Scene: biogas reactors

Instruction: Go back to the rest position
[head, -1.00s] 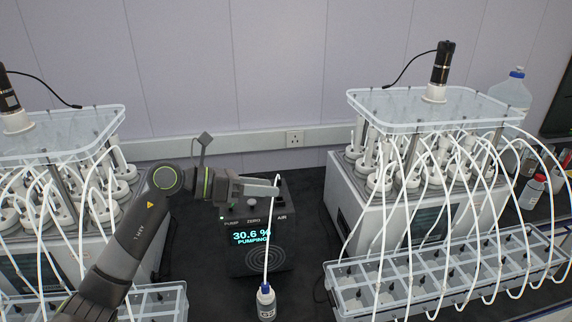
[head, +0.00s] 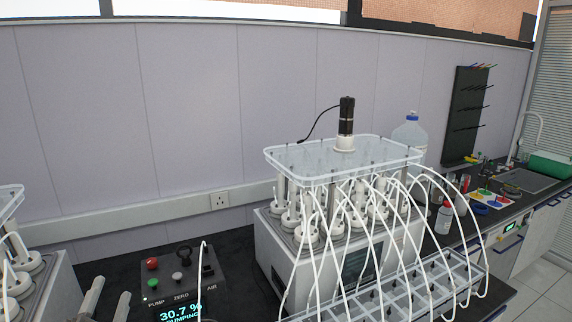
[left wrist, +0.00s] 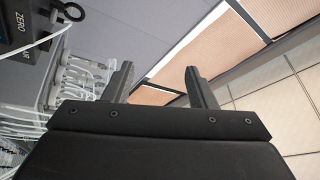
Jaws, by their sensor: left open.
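My left gripper (head: 111,294) shows at the bottom left of the head view, its two fingers upright and apart with nothing between them. It is just left of the dark pump control box (head: 215,285), whose display reads 30.7 % pumping. In the left wrist view the gripper (left wrist: 158,78) is open and empty. The control box's ZERO label (left wrist: 18,22) shows there at the upper left. The rest of my left arm is hidden below the head view's edge. My right gripper is in neither view.
A reactor unit (head: 268,240) with white tubes and a clear tray (head: 455,262) stands right of the box. Part of another unit (head: 50,290) is at the left edge. A bottle (head: 410,135) and a sink (head: 530,178) are farther right.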

